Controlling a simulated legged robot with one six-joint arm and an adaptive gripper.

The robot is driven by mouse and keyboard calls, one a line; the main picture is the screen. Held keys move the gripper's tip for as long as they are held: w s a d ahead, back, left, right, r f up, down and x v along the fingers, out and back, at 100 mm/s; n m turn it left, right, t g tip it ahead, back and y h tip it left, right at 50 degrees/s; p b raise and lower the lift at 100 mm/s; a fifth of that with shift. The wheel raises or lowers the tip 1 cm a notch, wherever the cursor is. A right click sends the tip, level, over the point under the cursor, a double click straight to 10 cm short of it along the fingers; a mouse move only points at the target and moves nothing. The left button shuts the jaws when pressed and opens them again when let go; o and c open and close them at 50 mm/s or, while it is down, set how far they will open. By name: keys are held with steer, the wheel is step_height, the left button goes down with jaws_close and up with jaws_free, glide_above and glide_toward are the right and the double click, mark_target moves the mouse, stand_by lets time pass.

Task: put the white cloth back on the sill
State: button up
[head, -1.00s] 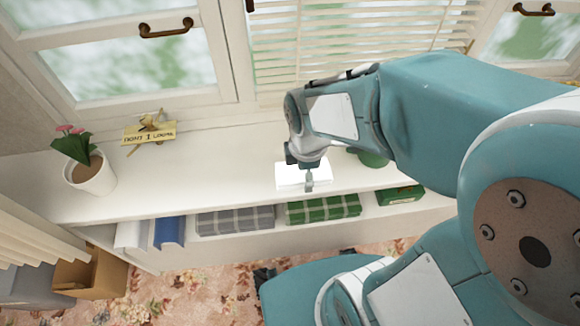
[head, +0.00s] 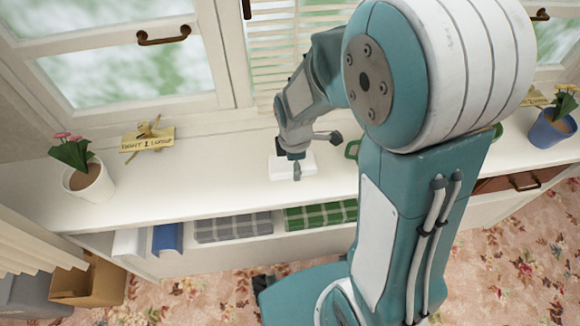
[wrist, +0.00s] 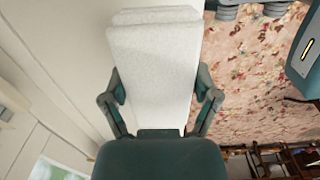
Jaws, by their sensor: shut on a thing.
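The white cloth (head: 281,165) is a folded, flat pad over the pale sill (head: 225,177), near its front edge in the head view. My gripper (head: 297,172) is on it, tilted down. In the wrist view the cloth (wrist: 152,65) runs out long between the two fingers of my gripper (wrist: 160,105), which are shut on it from both sides. The sill (wrist: 70,50) lies along the left there. I cannot tell whether the cloth touches the sill or hangs just above it.
A white pot with pink flowers (head: 92,184) and a small yellow sign (head: 147,138) stand to the left on the sill. A blue pot (head: 550,132) stands far right. A green object (head: 352,150) is right of the cloth, partly behind my arm.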

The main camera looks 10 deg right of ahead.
steer(key=w+f, duration=0.2)
steer(key=f, duration=0.1)
steer(key=shift+w+a+f, duration=0.15)
steer(key=shift+w, duration=0.25)
steer(key=shift+w+f, duration=0.15)
steer(key=shift+f, duration=1.55)
steer(key=o, duration=1)
steer(key=shift+f, duration=0.15)
step_height(320, 180, up, 12)
steer(key=s+d+r+m+t, duration=0.1)
steer(key=s+r+m+t, duration=0.1)
steer(key=s+r+m, duration=0.3)
steer(key=s+d+r+m+t, duration=0.1)
steer(key=s+d+r+m, duration=0.1)
steer(key=s+r+m, duration=0.3)
steer(key=s+d+r+m+t, duration=0.1)
steer(key=s+r+m+t, duration=0.1)
steer(key=s+r+m, duration=0.3)
steer(key=shift+s+d+r+m+t, duration=0.1)
steer(key=shift+s+r+m+t, duration=0.1)
steer(key=shift+r+m, duration=0.25)
steer(key=shift+s+d+r+m+t, duration=0.1)
steer(key=shift+s+r+m, duration=0.1)
steer(key=shift+m, duration=0.45)
